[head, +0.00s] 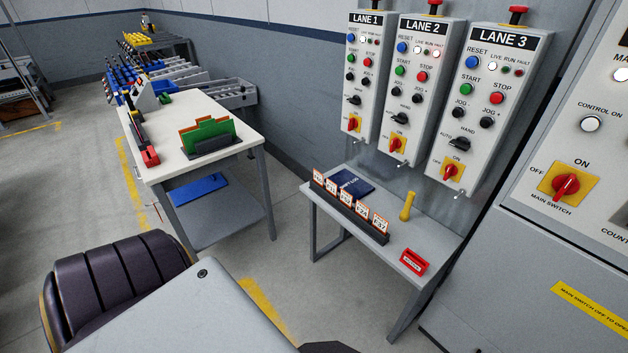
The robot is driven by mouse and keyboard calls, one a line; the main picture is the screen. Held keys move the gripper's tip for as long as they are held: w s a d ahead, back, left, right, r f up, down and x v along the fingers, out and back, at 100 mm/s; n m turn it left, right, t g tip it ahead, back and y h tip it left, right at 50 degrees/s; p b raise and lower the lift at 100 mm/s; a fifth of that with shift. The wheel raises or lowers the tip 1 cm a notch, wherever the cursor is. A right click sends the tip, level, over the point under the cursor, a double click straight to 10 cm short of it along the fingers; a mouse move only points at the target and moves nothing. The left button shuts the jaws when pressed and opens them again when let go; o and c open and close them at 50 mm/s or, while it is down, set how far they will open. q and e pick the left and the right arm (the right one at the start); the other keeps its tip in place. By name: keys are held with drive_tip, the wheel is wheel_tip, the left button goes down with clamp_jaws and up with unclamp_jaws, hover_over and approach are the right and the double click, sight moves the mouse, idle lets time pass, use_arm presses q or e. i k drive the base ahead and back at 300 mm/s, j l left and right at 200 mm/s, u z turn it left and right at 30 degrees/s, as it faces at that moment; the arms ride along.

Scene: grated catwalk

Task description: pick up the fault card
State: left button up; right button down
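Several small white cards with orange edges (346,200) stand upright in a dark slotted rack (352,223) on a low grey table (412,235). Their printed codes are too small to read for sure, so I cannot tell which one the task means, or whether it means just one of them. Neither of my grippers shows in the head view.
A dark blue book (352,184), a yellow handle-like object (407,207) and a red tray (413,262) share the table. Lane control boxes (486,105) hang behind it. A grey cabinet (560,245) stands right, a white workbench (190,125) left. Floor is open between the tables.

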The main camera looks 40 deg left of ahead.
sight(332, 188)
drive_tip(key=k+l+u, duration=0.1)
drive_tip(key=u, duration=1.15)
